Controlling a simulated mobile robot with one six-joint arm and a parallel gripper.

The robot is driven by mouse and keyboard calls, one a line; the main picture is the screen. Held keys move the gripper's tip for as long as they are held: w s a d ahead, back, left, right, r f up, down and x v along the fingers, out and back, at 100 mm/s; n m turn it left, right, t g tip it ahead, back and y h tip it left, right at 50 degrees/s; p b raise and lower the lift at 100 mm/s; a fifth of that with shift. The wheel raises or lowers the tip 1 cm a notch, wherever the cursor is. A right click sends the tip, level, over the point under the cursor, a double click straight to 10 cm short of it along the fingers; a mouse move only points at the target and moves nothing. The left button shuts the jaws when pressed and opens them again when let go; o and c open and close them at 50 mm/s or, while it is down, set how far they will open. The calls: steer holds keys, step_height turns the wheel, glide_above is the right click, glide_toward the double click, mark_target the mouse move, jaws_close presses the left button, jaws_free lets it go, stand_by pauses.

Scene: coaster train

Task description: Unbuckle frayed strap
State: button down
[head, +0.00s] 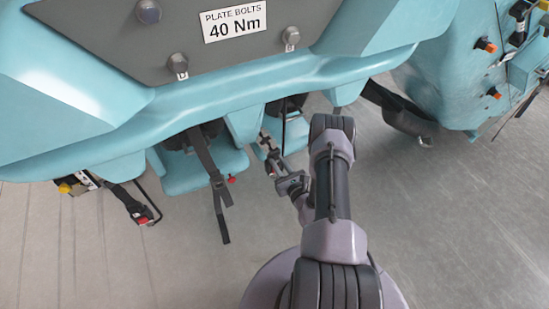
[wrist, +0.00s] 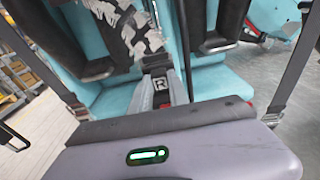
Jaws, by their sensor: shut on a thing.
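The frayed strap (wrist: 128,28) hangs in the upper middle of the wrist view. It is dark webbing with torn, whitish fluffy edges. My gripper (wrist: 157,72) is at its lower end, with narrow grey fingers shut on the strap's end. An "R" mark shows just below the grip. The buckle and its release cannot be made out clearly there. In the head view my gripper (head: 266,142) reaches up under the teal car, between the seats, and the held strap end is too small to tell.
The teal car body (head: 330,65) hangs over my arm, with a "40 Nm" plate label (head: 233,22). A dark strap (head: 211,180) hangs left of my gripper. The grey floor below is clear.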

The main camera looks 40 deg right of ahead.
mark_target(273, 148)
steer(key=shift+r+p, duration=1.45)
steer(key=shift+r, duration=0.7)
steer(key=shift+f, duration=0.1)
steer(key=w+a+p, duration=0.1)
steer(key=a, duration=0.9)
steer(key=shift+w, duration=0.35)
steer(key=shift+d, duration=0.1)
